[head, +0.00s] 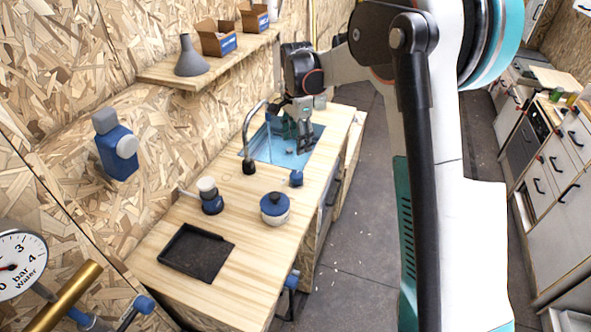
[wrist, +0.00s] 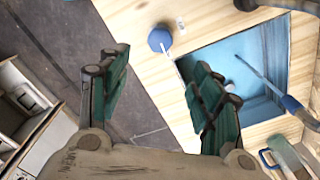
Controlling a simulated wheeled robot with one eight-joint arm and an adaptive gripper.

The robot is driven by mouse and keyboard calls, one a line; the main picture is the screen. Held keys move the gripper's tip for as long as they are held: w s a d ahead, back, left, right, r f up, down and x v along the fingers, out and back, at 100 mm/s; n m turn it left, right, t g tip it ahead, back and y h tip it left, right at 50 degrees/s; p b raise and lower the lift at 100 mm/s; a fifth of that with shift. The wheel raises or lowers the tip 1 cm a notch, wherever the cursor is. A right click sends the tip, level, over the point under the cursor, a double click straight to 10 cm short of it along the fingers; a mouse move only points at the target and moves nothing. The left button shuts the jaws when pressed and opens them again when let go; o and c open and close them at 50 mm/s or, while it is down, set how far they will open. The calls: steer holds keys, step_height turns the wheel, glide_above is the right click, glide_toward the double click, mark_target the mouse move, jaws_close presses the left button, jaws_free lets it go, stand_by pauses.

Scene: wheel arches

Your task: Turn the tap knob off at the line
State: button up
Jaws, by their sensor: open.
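A small blue knob (head: 296,178) stands on the wooden counter at the near right corner of the blue sink (head: 262,153). In the wrist view the blue knob (wrist: 160,40) shows as a round head beside the sink, beyond my fingers. My gripper (head: 303,122) is open and empty above the sink, apart from the knob. Its green-padded fingers (wrist: 160,75) are spread wide. No line mark on the knob can be made out.
A shelf (head: 215,68) overhangs behind. A water gauge (head: 18,262) and brass pipe (head: 72,297) are at lower left. Open floor (head: 355,235) lies right.

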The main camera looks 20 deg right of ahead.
mark_target(297, 174)
step_height(297, 174, down, 14)
steer(key=b, duration=0.3)
stand_by(0.3)
steer(key=c, duration=1.1)
